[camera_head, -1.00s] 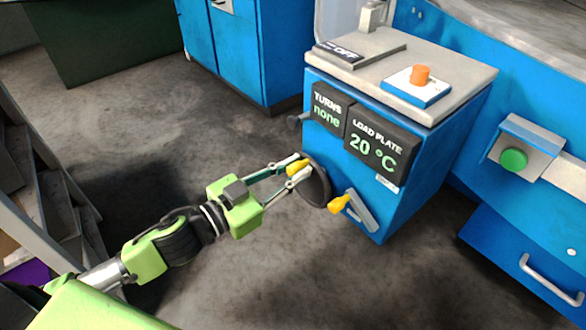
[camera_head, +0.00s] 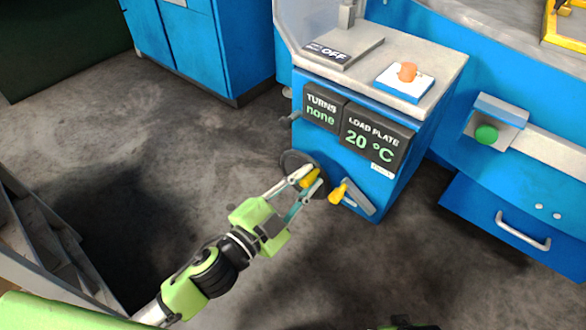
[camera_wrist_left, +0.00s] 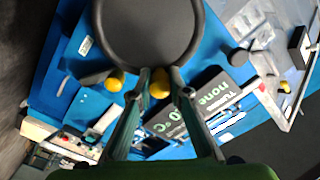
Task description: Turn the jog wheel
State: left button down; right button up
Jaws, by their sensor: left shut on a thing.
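The jog wheel (camera_head: 292,160) is a dark disc on the front of a blue cabinet, with a yellow handle (camera_head: 311,180) on its face. My left gripper (camera_head: 308,184) is shut on this handle, now at the lower right of the wheel. In the left wrist view, the dark disc (camera_wrist_left: 150,35) fills the top middle and the yellow handle (camera_wrist_left: 160,86) sits between my fingertips. The turns display (camera_head: 321,109) above the wheel reads "none". My fingers and the handle hide part of the wheel in the head view.
A yellow-tipped lever (camera_head: 340,192) sits close to the right of the wheel. The load plate display (camera_head: 372,141) reads 20 °C. An orange button (camera_head: 407,71) and an OFF sign (camera_head: 335,54) are on top. Floor is clear around the cabinet's left side.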

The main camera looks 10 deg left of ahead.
aim_at(324, 187)
pick_arm(q)
jog(key=shift+s+d+f+m, duration=0.2)
jog(key=shift+d+f+m, duration=0.2)
jog(key=shift+m, duration=0.5)
jog(key=shift+s+d+f+m, duration=0.2)
jog(key=shift+f+m, duration=0.25)
jog(key=shift+m, duration=0.5)
jog(key=shift+s+d+f+m, duration=0.1)
jog(key=shift+d+f+m, duration=0.25)
jog(key=shift+m, duration=0.65)
jog(key=shift+s+d+f+m, duration=0.15)
jog(key=shift+f+m, duration=0.35)
jog(key=shift+m, duration=0.45)
pick_arm(e)
jog(key=shift+s+f, duration=0.15)
jog(key=shift+f, duration=0.6)
pick_arm(q)
jog(key=shift+f, duration=0.1)
pick_arm(e)
jog(key=shift+r, duration=0.2)
pick_arm(q)
jog(key=c, duration=1.9)
grip_release()
pick_arm(e)
jog(key=shift+f, duration=0.1)
